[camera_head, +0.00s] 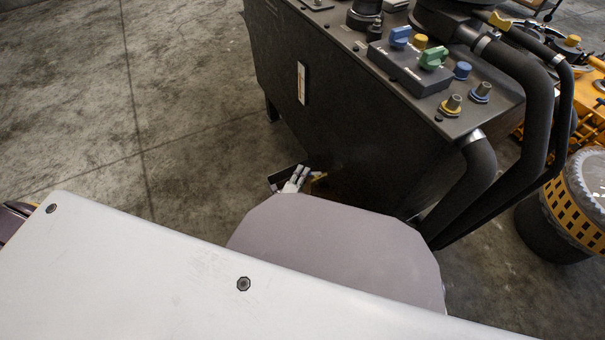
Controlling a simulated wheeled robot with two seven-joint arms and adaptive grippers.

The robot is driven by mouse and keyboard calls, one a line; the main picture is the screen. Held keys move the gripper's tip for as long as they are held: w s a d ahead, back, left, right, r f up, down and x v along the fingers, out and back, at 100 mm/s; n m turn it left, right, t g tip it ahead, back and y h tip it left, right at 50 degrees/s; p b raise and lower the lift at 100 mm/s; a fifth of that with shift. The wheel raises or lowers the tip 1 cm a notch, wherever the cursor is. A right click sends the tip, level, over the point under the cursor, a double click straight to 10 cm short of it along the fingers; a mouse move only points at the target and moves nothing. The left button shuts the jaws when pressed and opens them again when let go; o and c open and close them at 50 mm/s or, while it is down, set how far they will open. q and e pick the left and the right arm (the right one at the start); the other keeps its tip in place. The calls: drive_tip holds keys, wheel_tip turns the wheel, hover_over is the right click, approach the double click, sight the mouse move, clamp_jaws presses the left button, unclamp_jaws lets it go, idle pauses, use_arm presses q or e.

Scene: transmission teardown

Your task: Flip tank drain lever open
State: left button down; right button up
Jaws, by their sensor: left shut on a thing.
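The tank (345,125) is a large dark grey box at top centre to right, with a sloping front side. My left gripper (296,178) is low at the tank's near lower left edge. Only its pale finger parts show past my own arm. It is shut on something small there. A small yellow-orange piece (319,177) shows just right of the fingers, and it may be the drain lever. The lever's shape and angle are hidden by my arm and gripper. My right gripper is not in view.
On the tank top are a box with blue and green knobs (409,68), and several fittings. Thick black hoses (530,95) run down its right side. A dark drum with a yellow band (573,210) stands at right. Concrete floor (120,100) at left is clear.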

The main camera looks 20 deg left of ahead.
use_arm(q)
drive_tip(key=shift+a+f, duration=0.1)
drive_tip(key=c, duration=1.6)
unclamp_jaws()
drive_tip(key=shift+o, duration=0.2)
drive_tip(key=shift+s, duration=0.15)
drive_tip(key=s+a, duration=0.1)
drive_tip(key=s, duration=1)
drive_tip(key=shift+s+a, duration=0.2)
drive_tip(key=shift+s, duration=0.15)
